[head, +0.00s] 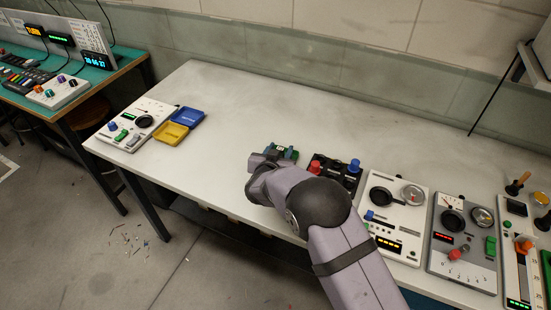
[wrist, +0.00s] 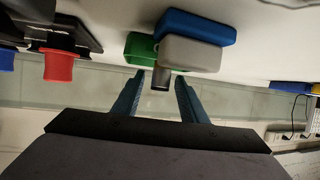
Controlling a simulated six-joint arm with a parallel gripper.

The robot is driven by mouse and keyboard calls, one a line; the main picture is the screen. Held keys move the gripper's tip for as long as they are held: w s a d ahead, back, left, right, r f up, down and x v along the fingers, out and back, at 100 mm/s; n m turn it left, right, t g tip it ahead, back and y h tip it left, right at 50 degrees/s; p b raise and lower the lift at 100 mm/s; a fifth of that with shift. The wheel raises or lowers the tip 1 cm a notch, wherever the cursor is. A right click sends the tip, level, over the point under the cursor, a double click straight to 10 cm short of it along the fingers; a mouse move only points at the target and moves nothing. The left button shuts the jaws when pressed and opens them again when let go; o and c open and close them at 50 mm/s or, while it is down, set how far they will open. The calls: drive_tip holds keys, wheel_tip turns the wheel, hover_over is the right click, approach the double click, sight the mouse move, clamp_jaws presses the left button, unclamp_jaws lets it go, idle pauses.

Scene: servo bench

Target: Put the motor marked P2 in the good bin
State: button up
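A close group of small blocks lies on the bench by my gripper (head: 268,156); they may be the motors. In the wrist view a blue block (wrist: 200,27), a grey block (wrist: 190,52) and a green block (wrist: 139,47) touch or overlap. A short dark cylinder (wrist: 161,78) sticks out toward my gripper (wrist: 160,90). My two fingers stand apart, open, with their tips close to the green block and the cylinder. No P2 mark is readable. A blue tray (head: 188,116) and a yellow tray (head: 171,133) lie at the left; no good-bin label is readable.
A black box with red and blue knobs (head: 335,172) stands just right of the blocks. Several instrument panels (head: 395,208) line the right side. A white panel (head: 137,124) stands left of the trays. The bench's middle and back (head: 270,105) are clear.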

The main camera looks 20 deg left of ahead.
drive_tip(key=b+v, duration=0.2)
drive_tip(key=v, duration=0.9)
drive_tip(key=shift+s+r, duration=0.25)
drive_tip(key=shift+s, duration=0.1)
drive_tip(key=w+d+r+n+g+y, duration=0.1)
drive_tip(key=w+d+r+g, duration=0.15)
drive_tip(key=w+d, duration=0.5)
drive_tip(key=s+d+f+g+h, duration=0.1)
drive_tip(key=s+d, duration=0.3)
drive_tip(key=d, duration=0.5)
drive_tip(key=s+d+f+g+h, duration=0.1)
drive_tip(key=s+d+g, duration=0.3)
drive_tip(key=d, duration=0.6)
drive_tip(key=s+d+f+g+b, duration=0.1)
drive_tip(key=s+d+g, duration=0.1)
drive_tip(key=s+d, duration=0.4)
drive_tip(key=shift+d+f+g+h, duration=0.15)
drive_tip(key=shift+d+g+h, duration=0.2)
drive_tip(key=shift+d, duration=1.35)
drive_tip(key=s+d+m+g+p, duration=0.1)
drive_tip(key=s+d, duration=0.1)
drive_tip(key=s, duration=0.4)
drive_tip(key=s+d+f+m+g+h, duration=0.1)
drive_tip(key=s+d+m+g, duration=0.1)
drive_tip(key=s, duration=0.5)
drive_tip(key=shift+s+d+f+p, duration=0.3)
drive_tip(key=shift+d+p, duration=0.05)
drive_tip(key=shift+d, duration=0.35)
